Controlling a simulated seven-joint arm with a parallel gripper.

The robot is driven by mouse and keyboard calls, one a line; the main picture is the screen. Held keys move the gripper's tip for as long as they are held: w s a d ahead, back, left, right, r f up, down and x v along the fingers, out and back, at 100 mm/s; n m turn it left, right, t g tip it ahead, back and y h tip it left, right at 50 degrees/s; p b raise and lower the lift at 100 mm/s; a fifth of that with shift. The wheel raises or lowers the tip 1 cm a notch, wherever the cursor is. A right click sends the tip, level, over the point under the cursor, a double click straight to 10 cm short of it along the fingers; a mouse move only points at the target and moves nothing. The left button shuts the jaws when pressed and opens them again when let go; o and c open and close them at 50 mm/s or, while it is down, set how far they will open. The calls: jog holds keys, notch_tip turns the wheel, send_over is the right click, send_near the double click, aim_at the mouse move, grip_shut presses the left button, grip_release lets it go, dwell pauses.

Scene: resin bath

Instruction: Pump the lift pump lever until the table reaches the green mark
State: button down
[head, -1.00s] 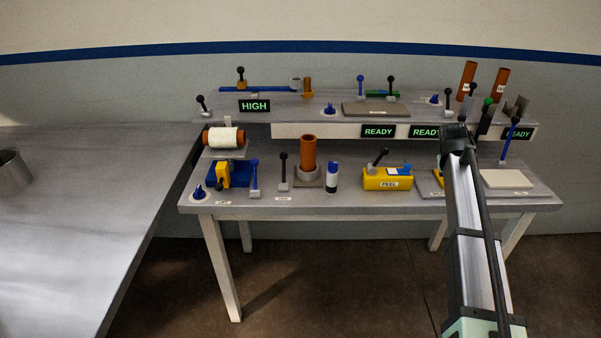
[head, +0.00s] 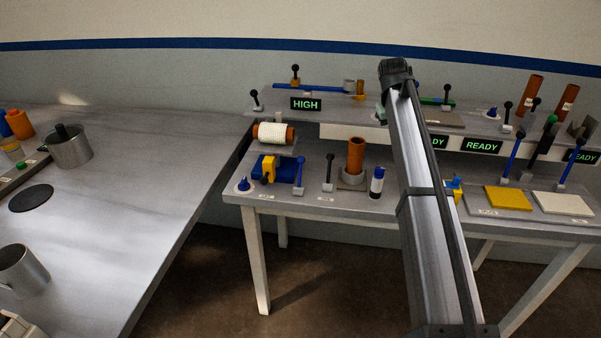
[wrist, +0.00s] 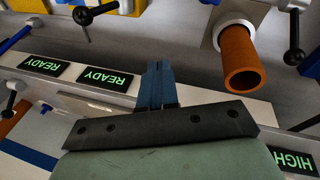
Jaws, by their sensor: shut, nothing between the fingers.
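My gripper (wrist: 156,72) is shut and empty, its dark blue fingers together in the wrist view. In the head view it is hidden behind my arm. No lever carries a readable lift pump label. A black-knobbed lever (head: 328,172) stands left of an upright orange tube (head: 355,155) on the lower bench; the lever (wrist: 294,40) and tube (wrist: 238,62) also show in the wrist view, right of my fingers and apart from them. I cannot make out a green height mark.
The raised rear shelf (head: 350,115) bears more levers, a lit HIGH sign (head: 306,104) and READY signs (head: 482,146). A yellow pad (head: 507,198) and a white pad (head: 563,204) lie at right. A side table (head: 130,220) at left holds metal pots (head: 70,147).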

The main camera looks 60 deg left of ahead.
jog(key=s+a+f+n+g, duration=0.2)
jog(key=s+a+n, duration=0.1)
jog(key=s+a, duration=0.75)
jog(key=n+g+h, duration=0.1)
jog(key=n, duration=0.2)
send_over(300, 157)
notch_tip(300, 157, down, 2)
jog(key=shift+s+a, duration=0.15)
jog(key=shift+s, duration=0.35)
jog(key=shift+f, duration=0.2)
